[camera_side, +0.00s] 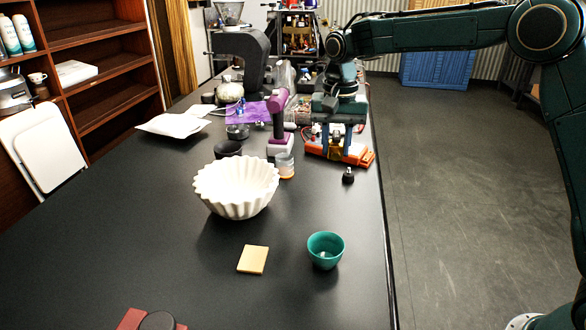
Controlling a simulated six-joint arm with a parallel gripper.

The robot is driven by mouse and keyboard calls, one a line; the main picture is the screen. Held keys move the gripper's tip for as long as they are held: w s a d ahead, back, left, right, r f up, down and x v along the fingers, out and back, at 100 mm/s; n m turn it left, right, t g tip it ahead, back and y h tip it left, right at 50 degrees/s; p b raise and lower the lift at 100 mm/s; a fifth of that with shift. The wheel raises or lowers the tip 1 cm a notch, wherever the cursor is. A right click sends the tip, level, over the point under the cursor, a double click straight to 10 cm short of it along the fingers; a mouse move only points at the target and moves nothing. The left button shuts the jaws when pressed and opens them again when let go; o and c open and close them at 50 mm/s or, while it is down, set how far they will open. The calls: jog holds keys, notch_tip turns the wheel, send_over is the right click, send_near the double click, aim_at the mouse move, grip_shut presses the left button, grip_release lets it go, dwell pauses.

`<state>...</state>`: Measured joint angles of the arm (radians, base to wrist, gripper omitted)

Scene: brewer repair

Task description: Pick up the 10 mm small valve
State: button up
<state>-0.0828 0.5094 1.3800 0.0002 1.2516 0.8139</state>
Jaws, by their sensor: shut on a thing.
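My gripper (337,150) points down over an orange tray (359,155) near the right edge of the table. Its two blue fingers reach down to the tray and are shut on a small part between their tips. The part is too small and too hidden to make out, so I cannot tell by sight whether it is the 10 mm small valve. I cannot tell whether it is clear of the tray.
A purple and white tool (278,120) stands just left of the tray, with an orange-white jar (285,167) in front. A small black knob-like piece (348,176) is nearby. A white fluted bowl (236,188) and teal cup (325,249) stand nearer.

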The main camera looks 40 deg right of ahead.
aim_at(336, 135)
jog(key=shift+r, duration=3.15)
